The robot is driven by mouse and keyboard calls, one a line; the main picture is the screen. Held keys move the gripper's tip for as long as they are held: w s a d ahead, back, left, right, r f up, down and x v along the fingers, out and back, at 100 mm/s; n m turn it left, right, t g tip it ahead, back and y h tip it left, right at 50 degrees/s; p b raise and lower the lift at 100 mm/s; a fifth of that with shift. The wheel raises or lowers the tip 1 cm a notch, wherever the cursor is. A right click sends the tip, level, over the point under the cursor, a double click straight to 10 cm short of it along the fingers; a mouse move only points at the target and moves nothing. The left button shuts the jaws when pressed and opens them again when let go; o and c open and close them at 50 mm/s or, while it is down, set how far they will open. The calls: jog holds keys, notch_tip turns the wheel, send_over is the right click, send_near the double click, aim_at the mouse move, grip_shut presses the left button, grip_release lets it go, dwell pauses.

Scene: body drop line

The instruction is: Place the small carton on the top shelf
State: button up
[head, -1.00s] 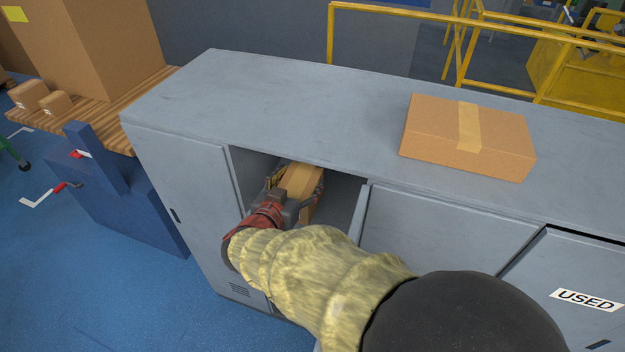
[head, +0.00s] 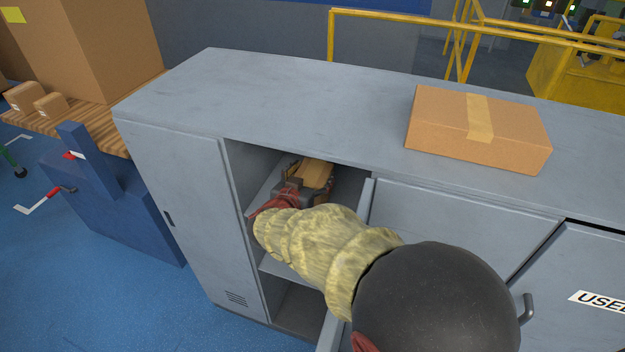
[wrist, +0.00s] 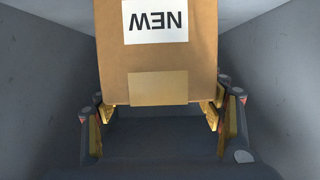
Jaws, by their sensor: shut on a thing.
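The small carton (head: 319,172) is brown and sits inside the open grey cabinet (head: 270,68), in its upper compartment above the shelf (head: 290,266). My gripper (head: 306,182) reaches in through the opening and is shut on the carton. In the wrist view the carton (wrist: 158,55) carries an upside-down "NEW" label and a strip of tape, between the two fingers of my gripper (wrist: 160,115). The carton's underside is hidden, so I cannot tell whether it touches the shelf.
A larger taped carton (head: 478,130) lies on the cabinet top at the right. A compartment below the shelf looks empty. Cartons on a pallet (head: 88,122) and a blue stand (head: 112,205) are at the left.

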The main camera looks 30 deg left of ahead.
jog(key=shift+w+f, duration=0.1)
jog(key=shift+w, duration=0.1)
jog(key=o, duration=1.6)
jog(key=shift+f, duration=0.1)
jog(key=shift+c, duration=0.2)
